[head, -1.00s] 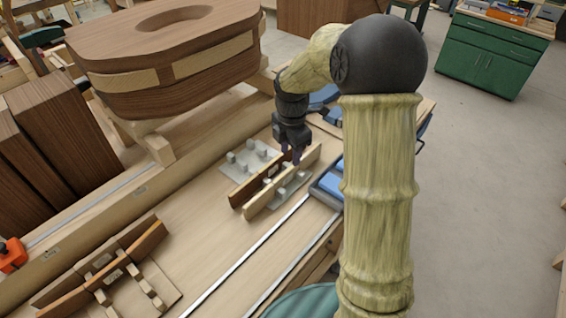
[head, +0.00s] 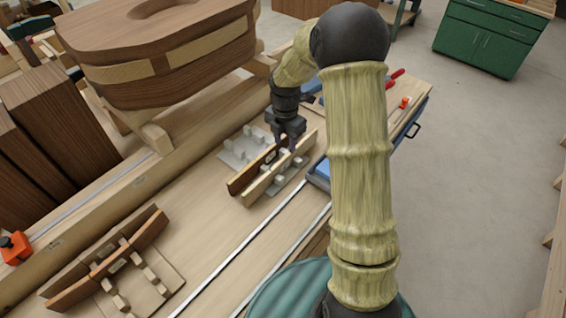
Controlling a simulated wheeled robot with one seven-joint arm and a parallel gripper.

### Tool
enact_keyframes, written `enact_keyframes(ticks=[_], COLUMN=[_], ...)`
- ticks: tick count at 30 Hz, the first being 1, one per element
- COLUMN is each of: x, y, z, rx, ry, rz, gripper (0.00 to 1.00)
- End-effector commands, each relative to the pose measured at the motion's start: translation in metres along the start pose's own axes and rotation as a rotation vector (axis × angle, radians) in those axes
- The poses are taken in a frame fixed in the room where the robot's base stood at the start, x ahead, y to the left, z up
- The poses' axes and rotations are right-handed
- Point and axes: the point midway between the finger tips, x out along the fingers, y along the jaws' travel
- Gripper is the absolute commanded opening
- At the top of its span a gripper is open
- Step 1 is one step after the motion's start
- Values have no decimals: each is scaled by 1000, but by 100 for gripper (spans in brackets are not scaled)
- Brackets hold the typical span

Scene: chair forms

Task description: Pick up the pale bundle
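The pale bundle (head: 262,188) shows in the head view as a long light-wood bar. It stands on edge in a grey pegged rack (head: 236,153) on the workbench, in front of a darker brown bar (head: 248,176). My gripper (head: 292,147) points down over the far end of the pale bundle, with its fingertips close to the bars. The fingers are small and dark, and I cannot tell whether they touch the bundle or how far apart they are. My arm hides part of the bench to the right.
A second rack (head: 165,283) with brown bars lies at the near left. A large dark wooden form (head: 160,60) stands behind the racks. Blue trays (head: 318,172) are beside my arm. A green cabinet (head: 485,45) stands beyond open floor at the right.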

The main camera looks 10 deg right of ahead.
Motion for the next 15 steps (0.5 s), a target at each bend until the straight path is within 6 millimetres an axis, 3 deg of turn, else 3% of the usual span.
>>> enact_keyframes(ticks=[9, 15], x=[51, 64], y=[0, 0], z=[-1, 0], rx=[-1, 0], ry=[2, -1], rz=[-3, 0], gripper=[40, 40])
